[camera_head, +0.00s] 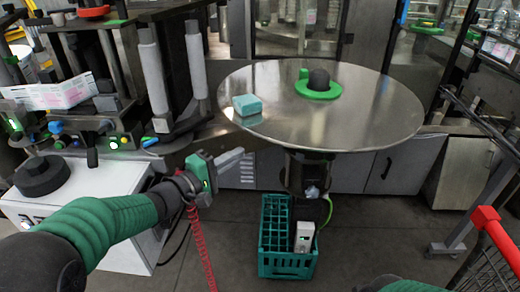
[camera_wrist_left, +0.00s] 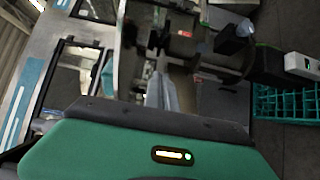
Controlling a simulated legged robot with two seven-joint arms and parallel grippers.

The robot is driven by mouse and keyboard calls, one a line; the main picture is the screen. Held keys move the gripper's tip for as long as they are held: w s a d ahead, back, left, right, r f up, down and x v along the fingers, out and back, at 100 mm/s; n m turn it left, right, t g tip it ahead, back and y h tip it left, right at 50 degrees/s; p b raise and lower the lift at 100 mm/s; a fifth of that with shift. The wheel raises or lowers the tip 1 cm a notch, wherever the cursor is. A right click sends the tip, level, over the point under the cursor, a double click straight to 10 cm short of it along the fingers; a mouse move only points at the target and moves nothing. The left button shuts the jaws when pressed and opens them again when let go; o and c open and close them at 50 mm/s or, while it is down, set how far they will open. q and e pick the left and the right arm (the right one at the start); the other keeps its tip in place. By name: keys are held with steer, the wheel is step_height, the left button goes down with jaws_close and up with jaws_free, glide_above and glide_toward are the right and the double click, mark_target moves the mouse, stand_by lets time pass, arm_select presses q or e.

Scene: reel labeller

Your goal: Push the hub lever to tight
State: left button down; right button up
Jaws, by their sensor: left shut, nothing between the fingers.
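A round steel table (camera_head: 360,115) fills the upper middle of the head view. On it sits a green hub ring (camera_head: 320,93) with a black dome (camera_head: 319,79) and a small upright green piece (camera_head: 304,73). I cannot tell for sure which part is the hub lever or whether it is at tight. My left gripper (camera_head: 236,160) is shut and empty, in the air left of the table's front edge, well apart from the hub. Its fingers also show in the left wrist view (camera_wrist_left: 161,90). My right gripper is out of view.
A teal block (camera_head: 247,105) lies on the table's left side. A teal crate (camera_head: 287,262) with a white box (camera_head: 304,237) stands on the floor below. The labeller's rollers (camera_head: 153,70) and a white cabinet (camera_head: 85,190) are left. A red-handled basket (camera_head: 490,225) is at right.

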arm_select(q)
steer(key=w+d+b, duration=0.3)
steer(key=w+d, duration=0.2)
steer(key=d, duration=0.4)
steer(key=shift+w+d, duration=0.35)
steer(key=shift+d, duration=0.05)
